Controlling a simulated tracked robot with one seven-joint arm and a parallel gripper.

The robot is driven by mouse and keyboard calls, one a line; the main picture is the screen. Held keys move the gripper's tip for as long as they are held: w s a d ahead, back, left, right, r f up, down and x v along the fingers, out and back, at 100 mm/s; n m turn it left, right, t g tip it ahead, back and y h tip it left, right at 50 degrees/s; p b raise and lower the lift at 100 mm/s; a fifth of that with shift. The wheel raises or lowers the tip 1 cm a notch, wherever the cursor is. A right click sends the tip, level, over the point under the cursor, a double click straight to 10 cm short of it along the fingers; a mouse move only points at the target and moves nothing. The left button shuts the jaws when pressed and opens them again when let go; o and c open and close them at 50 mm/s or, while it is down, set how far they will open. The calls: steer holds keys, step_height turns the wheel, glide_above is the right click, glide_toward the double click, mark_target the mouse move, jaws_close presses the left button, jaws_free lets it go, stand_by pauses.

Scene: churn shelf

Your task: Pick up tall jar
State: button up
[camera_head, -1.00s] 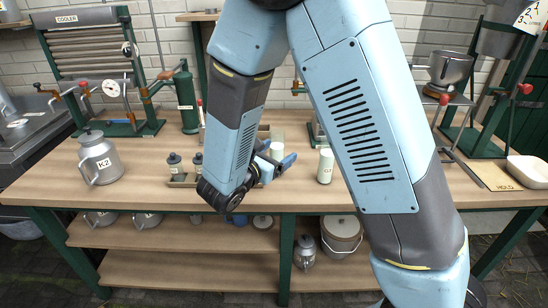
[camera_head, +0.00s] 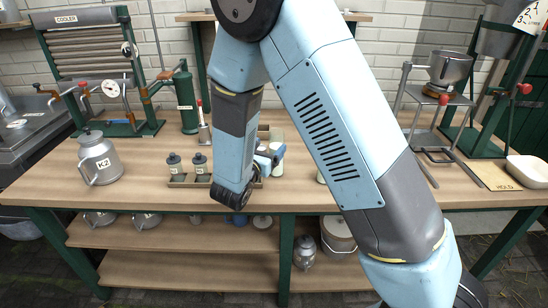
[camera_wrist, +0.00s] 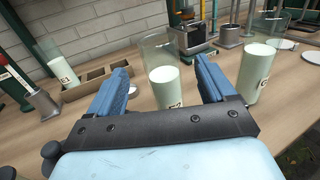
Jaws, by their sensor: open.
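Several pale green cylindrical jars with white tops stand on the wooden bench; I cannot tell which one the task calls the tall jar. In the wrist view, a middle jar (camera_wrist: 164,90) stands upright between and a little beyond the fingers of my gripper (camera_wrist: 166,82), which is open and empty. Another jar (camera_wrist: 259,74) stands to the right, outside the right finger, and one (camera_wrist: 62,66) is at the left beside a wooden rack. In the head view, my gripper (camera_head: 271,160) is low over the bench; my arm hides most of the jars there.
A wooden rack (camera_head: 184,181) with dark-topped bottles lies left of my wrist. Clear glass vessels (camera_wrist: 158,47) stand behind the middle jar. A K2 can (camera_head: 99,161) is far left; a metal stand (camera_head: 430,120) is at the right. Bench between is clear.

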mark_target(273, 142)
steer(key=shift+x, duration=2.65)
jaws_close()
